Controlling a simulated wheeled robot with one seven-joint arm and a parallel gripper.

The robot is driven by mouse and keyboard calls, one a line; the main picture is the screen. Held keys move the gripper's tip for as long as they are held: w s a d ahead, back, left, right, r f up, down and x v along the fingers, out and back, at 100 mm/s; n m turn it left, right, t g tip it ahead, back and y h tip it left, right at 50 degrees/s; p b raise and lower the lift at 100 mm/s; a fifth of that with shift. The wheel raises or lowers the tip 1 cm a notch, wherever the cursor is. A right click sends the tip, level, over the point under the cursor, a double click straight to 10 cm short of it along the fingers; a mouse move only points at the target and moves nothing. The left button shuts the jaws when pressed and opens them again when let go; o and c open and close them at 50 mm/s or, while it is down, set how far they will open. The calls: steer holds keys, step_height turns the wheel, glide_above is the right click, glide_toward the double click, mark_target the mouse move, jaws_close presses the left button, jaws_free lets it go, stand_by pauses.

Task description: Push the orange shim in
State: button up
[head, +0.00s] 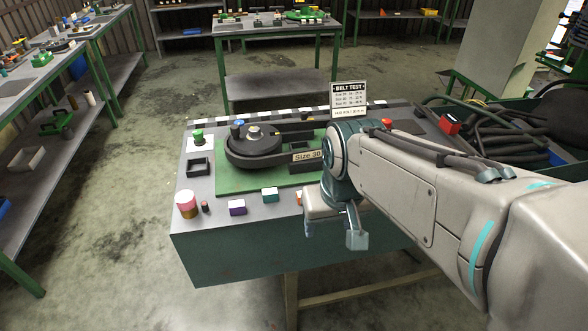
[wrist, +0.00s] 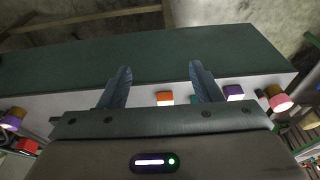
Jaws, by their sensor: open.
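In the wrist view the orange shim (wrist: 165,98) shows between and beyond my two fingers. My gripper (head: 335,236) is at the bench's front edge, just right of the shim. In the wrist view my gripper (wrist: 160,70) is open and empty, with its fingers apart. A black round disperser assembly (head: 255,147) with a "Size 30" label sits on a green plate (head: 230,181). My arm hides its right part.
A teal block (head: 270,195), a purple block (head: 237,207) and a pink-topped cylinder (head: 187,204) stand along the front. A black square frame (head: 198,167) and a green-capped part (head: 198,137) are at the left. A "BELT TEST" sign (head: 348,95) stands behind.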

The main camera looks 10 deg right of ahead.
steer(key=w+r+g+b, duration=0.1)
steer(key=w+r+g, duration=0.25)
steer(key=w, duration=1.45)
steer(key=shift+t, duration=0.45)
step_height(320, 180, down, 13)
steer(key=shift+w+f+b, duration=0.1)
steer(key=shift+w+b, duration=0.05)
steer(key=shift+b, duration=0.2)
